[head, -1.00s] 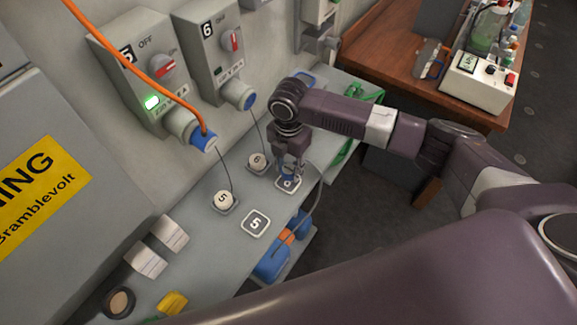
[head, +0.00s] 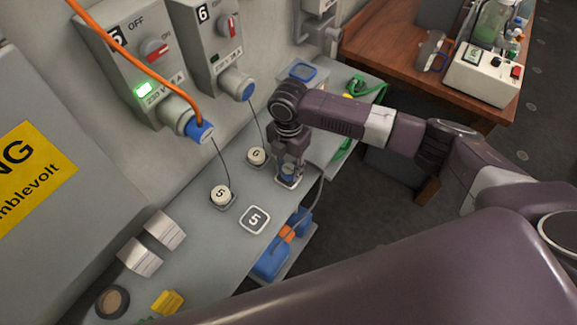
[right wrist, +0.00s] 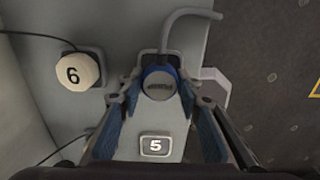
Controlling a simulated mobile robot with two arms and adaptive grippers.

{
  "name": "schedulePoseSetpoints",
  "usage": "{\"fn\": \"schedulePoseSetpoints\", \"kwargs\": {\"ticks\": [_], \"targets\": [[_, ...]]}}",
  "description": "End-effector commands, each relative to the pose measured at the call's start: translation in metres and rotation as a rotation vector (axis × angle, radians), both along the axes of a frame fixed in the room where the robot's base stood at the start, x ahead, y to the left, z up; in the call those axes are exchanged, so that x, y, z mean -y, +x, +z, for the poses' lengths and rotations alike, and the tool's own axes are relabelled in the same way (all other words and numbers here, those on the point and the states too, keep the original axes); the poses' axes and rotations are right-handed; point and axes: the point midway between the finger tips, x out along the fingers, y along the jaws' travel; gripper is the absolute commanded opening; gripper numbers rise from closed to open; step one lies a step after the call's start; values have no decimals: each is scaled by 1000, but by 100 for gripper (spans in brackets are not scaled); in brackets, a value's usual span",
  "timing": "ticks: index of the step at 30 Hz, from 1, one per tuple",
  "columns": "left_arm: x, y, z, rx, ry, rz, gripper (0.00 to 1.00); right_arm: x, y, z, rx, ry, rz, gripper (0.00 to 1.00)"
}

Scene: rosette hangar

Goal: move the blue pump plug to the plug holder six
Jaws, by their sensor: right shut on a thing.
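The blue pump plug (head: 288,170) is between the fingers of my right gripper (head: 288,172), upright over a white-edged holder plate (head: 287,184) on the grey bench. Plug and gripper cover most of that plate, so its number is hidden. The plug's bottom looks level with the plate, but I cannot tell whether it is fully seated. In the right wrist view the blue plug (right wrist: 158,84) shows end-on between the fingertips, with a grey cable running up and right. The holder plate marked 5 (head: 255,220) is empty. My left gripper is not in view.
Switch boxes 5 (head: 140,75) and 6 (head: 213,45) are on the wall; an orange cable runs to box 5's socket. Blue pump (head: 270,258) sits below the bench edge.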

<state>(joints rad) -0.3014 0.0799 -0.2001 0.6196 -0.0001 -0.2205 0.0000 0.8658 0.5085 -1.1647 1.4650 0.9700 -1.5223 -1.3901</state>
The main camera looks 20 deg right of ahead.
Motion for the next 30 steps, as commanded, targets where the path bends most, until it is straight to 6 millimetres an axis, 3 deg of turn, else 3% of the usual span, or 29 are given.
{"fn": "schedulePoseSetpoints", "kwargs": {"ticks": [30], "targets": [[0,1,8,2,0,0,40,0,0,0,1,1,-1,0]]}}
